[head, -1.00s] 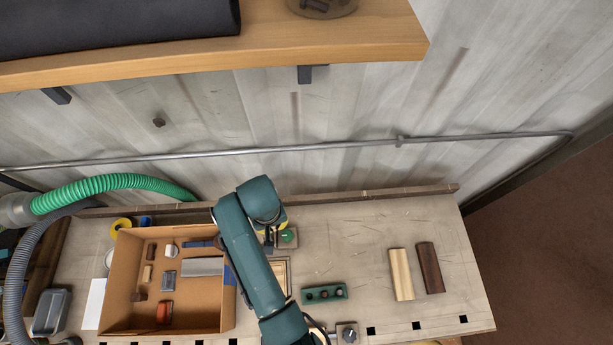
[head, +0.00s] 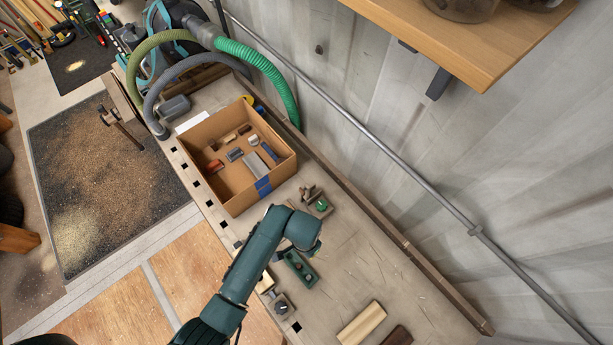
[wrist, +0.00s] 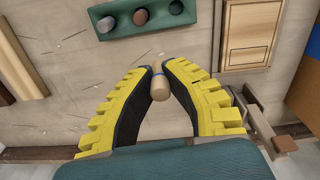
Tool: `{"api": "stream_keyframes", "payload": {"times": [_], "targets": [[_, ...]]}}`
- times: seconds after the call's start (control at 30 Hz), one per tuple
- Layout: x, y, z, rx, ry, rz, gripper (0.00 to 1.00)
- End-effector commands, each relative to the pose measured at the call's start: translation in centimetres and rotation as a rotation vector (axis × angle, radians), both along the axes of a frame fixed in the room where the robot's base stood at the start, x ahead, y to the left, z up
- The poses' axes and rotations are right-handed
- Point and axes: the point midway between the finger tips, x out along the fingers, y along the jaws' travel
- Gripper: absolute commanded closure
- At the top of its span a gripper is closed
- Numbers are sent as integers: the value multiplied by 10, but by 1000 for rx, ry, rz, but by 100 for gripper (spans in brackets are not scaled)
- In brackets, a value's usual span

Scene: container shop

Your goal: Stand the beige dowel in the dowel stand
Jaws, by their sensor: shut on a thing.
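My gripper (wrist: 160,82) is shut on a short beige dowel (wrist: 160,88) held between its yellow-and-black fingertips. One end of the dowel faces the wrist camera, and a thin blue line shows at its far side. The green dowel stand (wrist: 206,8) lies beyond the fingertips at the top of the wrist view, apart from the dowel in the picture. In the head view the stand (head: 300,268) is beside my arm, which hides my gripper and the dowel.
An open cardboard box (head: 237,200) with small items stands beyond my arm. A tool with a green knob (head: 322,205) sits between box and stand. A small knobbed block (head: 282,304) is at the bench's front edge. Pale (head: 362,322) and dark (head: 398,337) wood pieces lie to the right.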

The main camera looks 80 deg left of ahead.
Motion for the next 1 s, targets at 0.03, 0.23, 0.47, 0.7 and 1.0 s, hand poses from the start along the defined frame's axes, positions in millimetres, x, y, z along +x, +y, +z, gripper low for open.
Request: {"api": "stream_keyframes", "payload": {"times": [0.03,0.23,0.47,0.7,1.0], "targets": [[-22,3,-3,-3,1,54,100],[-55,5,-9,1,-1,139,100],[-55,5,-23,1,-1,138,100],[-55,5,-48,1,-1,138,100],[-54,5,-68,1,-1,137,100]]}}
